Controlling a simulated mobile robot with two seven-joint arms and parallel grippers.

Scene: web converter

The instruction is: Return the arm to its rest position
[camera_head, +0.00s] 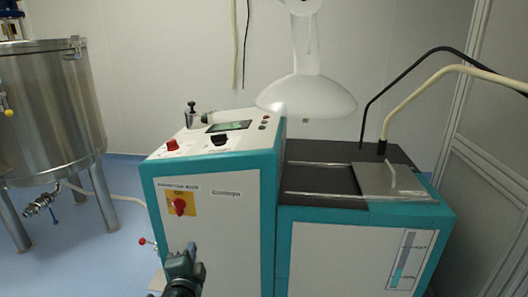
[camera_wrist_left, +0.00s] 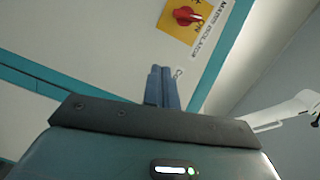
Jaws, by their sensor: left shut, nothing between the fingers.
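My left gripper (camera_head: 184,258) is at the bottom of the head view, in front of the white and teal machine's front panel (camera_head: 225,250), below its red rotary switch (camera_head: 180,207) on a yellow plate. In the left wrist view the two fingers of my left gripper (camera_wrist_left: 162,84) are together, shut and empty. The red switch (camera_wrist_left: 187,16) shows beyond them at the top of that view. I cannot tell the exact gap between fingers and panel. My right gripper is in neither view.
The machine's lower part (camera_head: 350,255) extends right, with a dark top and a metal plate (camera_head: 392,180). A white hood (camera_head: 307,95) hangs above it. A steel tank (camera_head: 45,110) stands at left.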

